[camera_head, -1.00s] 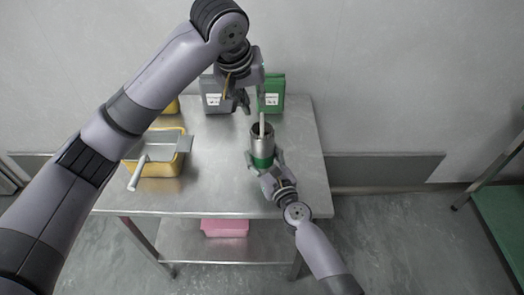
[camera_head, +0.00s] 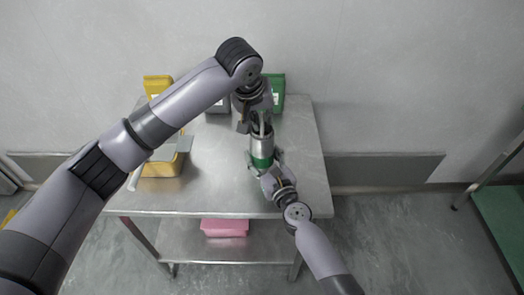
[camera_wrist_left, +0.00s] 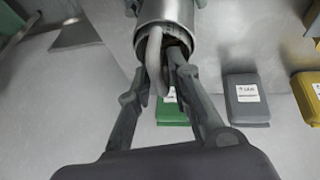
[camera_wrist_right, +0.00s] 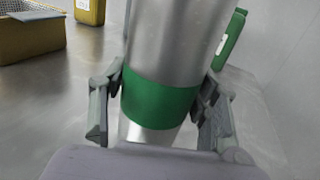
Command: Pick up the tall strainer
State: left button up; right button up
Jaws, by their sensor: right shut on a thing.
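A tall metal cylinder with a green band (camera_head: 262,148) stands upright over the table. A light grey curved handle (camera_wrist_left: 155,50) sticks up from its open top; whatever the handle belongs to inside is hidden. My right gripper (camera_head: 264,169) is shut on the cylinder around its green band, which shows closely in the right wrist view (camera_wrist_right: 160,103). My left gripper (camera_head: 256,122) points down at the cylinder's mouth. In the left wrist view its fingers (camera_wrist_left: 162,68) are apart, on either side of the handle. I cannot tell if either finger touches it.
The metal table (camera_head: 215,190) is clear at the front. A yellow bin (camera_head: 165,168) with a flat-topped handled tool stands at left. A grey box (camera_wrist_left: 247,97), a green box (camera_wrist_left: 171,112) and a yellow box (camera_head: 157,86) stand at the back. A pink box (camera_head: 224,228) sits on the lower shelf.

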pick_arm(q)
jog(key=shift+c, duration=0.6)
grip_shut()
jog(key=shift+r, duration=0.1)
